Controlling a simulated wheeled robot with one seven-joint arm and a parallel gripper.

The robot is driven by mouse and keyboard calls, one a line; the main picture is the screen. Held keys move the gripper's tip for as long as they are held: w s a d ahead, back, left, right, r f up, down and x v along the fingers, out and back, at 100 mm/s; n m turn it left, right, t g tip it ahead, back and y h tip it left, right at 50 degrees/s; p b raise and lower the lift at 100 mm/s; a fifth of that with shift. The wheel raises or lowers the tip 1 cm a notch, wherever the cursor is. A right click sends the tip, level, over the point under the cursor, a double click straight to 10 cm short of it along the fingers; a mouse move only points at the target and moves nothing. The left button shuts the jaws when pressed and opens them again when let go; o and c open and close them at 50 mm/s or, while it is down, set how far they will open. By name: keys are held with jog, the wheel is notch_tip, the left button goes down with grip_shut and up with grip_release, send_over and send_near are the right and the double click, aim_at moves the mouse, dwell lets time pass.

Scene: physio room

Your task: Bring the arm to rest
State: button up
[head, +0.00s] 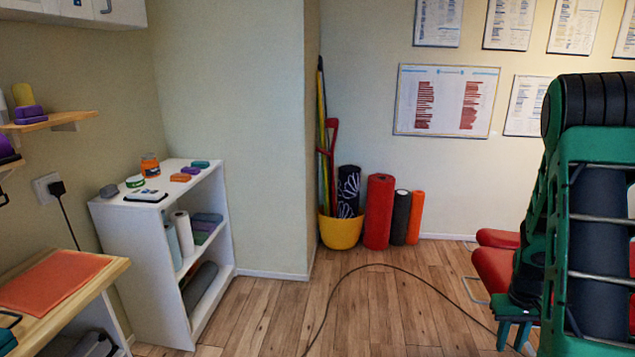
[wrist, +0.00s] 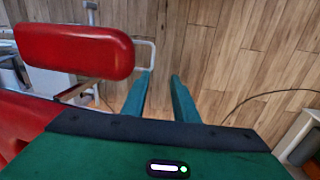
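My arm (head: 565,190), green and black, is folded at the right of the head view. My gripper (head: 513,342) hangs low there and points down. In the wrist view its two green fingers (wrist: 162,75) stand apart with only wooden floor seen between them. The gripper is open and holds nothing. It is close to a red chair (head: 494,265), which also shows at the left of the wrist view (wrist: 75,50). I cannot tell how far apart they are.
A white shelf unit (head: 140,255) with small items and a wooden table (head: 85,290) stand at the left. A yellow bucket (head: 340,231) and upright rolls (head: 379,210) stand by the back wall. A dark cable (head: 385,266) crosses the otherwise clear middle floor.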

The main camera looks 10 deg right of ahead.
jog(key=s+a+r+m, duration=0.1)
jog(key=s+a+r, duration=0.55)
jog(key=r, duration=0.35)
jog(key=s+a+r+m, duration=0.1)
jog(key=s+a+r, duration=0.5)
jog(key=r, duration=0.4)
jog(key=s+a+r+y, duration=0.1)
jog(key=s+a+r, duration=0.3)
jog(key=s+a, duration=0.2)
jog(key=shift+s+m, duration=0.3)
jog(key=shift+s, duration=0.1)
jog(key=shift+a, duration=0.1)
jog(key=shift+w+f, duration=0.3)
jog(key=shift+w, duration=0.35)
